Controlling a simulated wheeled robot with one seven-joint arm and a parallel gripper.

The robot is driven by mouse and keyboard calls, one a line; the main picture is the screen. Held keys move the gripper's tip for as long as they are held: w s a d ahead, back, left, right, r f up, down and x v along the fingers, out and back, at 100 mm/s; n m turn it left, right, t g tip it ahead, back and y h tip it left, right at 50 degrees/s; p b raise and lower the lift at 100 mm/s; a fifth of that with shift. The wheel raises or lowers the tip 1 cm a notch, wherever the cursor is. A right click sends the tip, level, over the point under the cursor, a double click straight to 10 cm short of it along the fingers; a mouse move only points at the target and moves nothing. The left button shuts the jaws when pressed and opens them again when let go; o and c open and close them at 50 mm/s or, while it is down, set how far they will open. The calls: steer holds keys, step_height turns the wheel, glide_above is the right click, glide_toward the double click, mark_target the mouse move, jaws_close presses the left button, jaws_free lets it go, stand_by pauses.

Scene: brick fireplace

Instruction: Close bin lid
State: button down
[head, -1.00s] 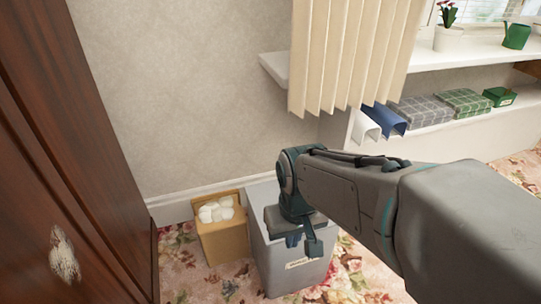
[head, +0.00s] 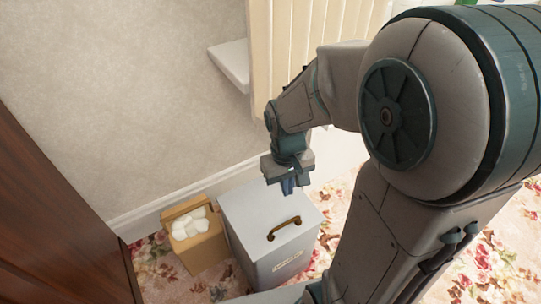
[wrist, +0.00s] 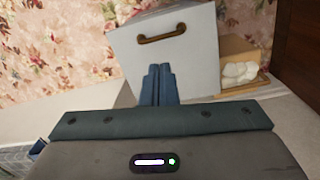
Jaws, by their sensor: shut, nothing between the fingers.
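The bin (head: 262,255) is a grey box with a label on its front, standing on the floor by the wall. Its flat grey lid (head: 250,212) lies level over the top and looks closed, with a brown curved handle (head: 285,228) near the front edge. My gripper (head: 287,187) is above the back right part of the lid, shut and empty, fingers pointing down. In the wrist view the shut fingers (wrist: 160,78) overlap the lid (wrist: 190,50), with the handle (wrist: 162,34) beyond them. I cannot tell whether the fingertips touch the lid.
An open cardboard box (head: 200,248) with several white rounded items stands close to the bin's left side. A dark wooden cabinet (head: 60,235) is at the left. A wall shelf (head: 230,65) and pale blinds (head: 300,60) are above. Floral carpet (head: 505,245) lies at the right.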

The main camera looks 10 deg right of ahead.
steer(key=n+g+p, duration=0.2)
steer(key=p, duration=0.6)
glide_above(283, 220)
steer(key=a, duration=0.2)
steer(key=f, duration=0.2)
steer(key=p, duration=0.1)
steer(key=b+x, duration=0.1)
steer(key=x, duration=0.4)
steer(key=b+x, duration=0.1)
steer(key=x, duration=0.4)
steer(key=b+x, duration=0.1)
steer(key=x, duration=0.4)
steer(key=shift+w+d, duration=0.15)
steer(key=shift+w, duration=0.1)
steer(key=shift+s+f+b, duration=0.1)
steer(key=shift+f+b, duration=0.4)
steer(key=shift+s+f+b, duration=0.1)
steer(key=shift+f+b, duration=0.2)
steer(key=shift+f, duration=0.15)
steer(key=shift+s+d+f, duration=0.15)
steer(key=shift+s+f, duration=0.1)
steer(key=shift+s, duration=0.2)
steer(key=p+v, duration=0.5)
steer(key=v, duration=1)
steer(key=shift+w+p, duration=0.15)
steer(key=shift+p, duration=0.15)
